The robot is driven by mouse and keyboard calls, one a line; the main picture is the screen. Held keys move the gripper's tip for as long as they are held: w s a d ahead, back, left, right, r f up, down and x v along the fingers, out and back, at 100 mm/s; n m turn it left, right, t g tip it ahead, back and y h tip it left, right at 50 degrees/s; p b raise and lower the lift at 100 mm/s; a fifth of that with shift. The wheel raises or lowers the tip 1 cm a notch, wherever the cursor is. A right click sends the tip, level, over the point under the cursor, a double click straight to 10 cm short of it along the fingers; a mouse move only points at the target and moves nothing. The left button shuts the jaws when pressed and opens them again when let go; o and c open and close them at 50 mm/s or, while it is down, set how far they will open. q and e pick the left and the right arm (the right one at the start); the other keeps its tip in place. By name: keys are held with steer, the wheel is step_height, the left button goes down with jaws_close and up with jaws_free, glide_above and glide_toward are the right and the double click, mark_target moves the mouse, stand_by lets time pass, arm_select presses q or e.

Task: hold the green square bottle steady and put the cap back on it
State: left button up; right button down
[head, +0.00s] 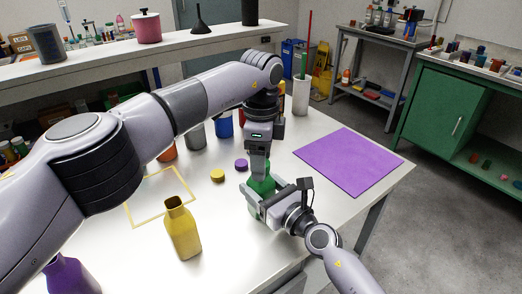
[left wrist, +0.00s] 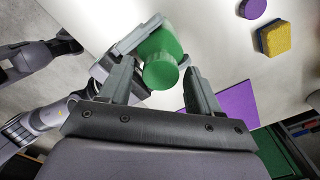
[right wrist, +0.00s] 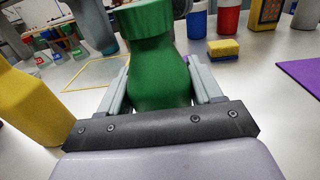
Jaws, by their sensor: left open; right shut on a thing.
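The green bottle (head: 262,187) stands on the table, partly hidden by my grippers. My right gripper (right wrist: 158,88) is shut on its body from the side. A green cap (right wrist: 147,18) sits over the bottle's neck in the right wrist view; I cannot tell whether it is screwed tight. My left gripper (head: 258,170) is above the bottle, pointing down. In the left wrist view the round cap (left wrist: 161,72) lies between its two fingers, which are open with a small gap beside the cap. The bottle's shoulder shows beyond the cap.
An open yellow bottle (head: 182,232) stands to the left, with a yellow outline (head: 160,196) on the table behind it. A purple mat (head: 348,162) covers the right side. Cups stand behind.

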steer(key=shift+f, duration=0.1)
arm_select(q)
steer(key=c, duration=1.1)
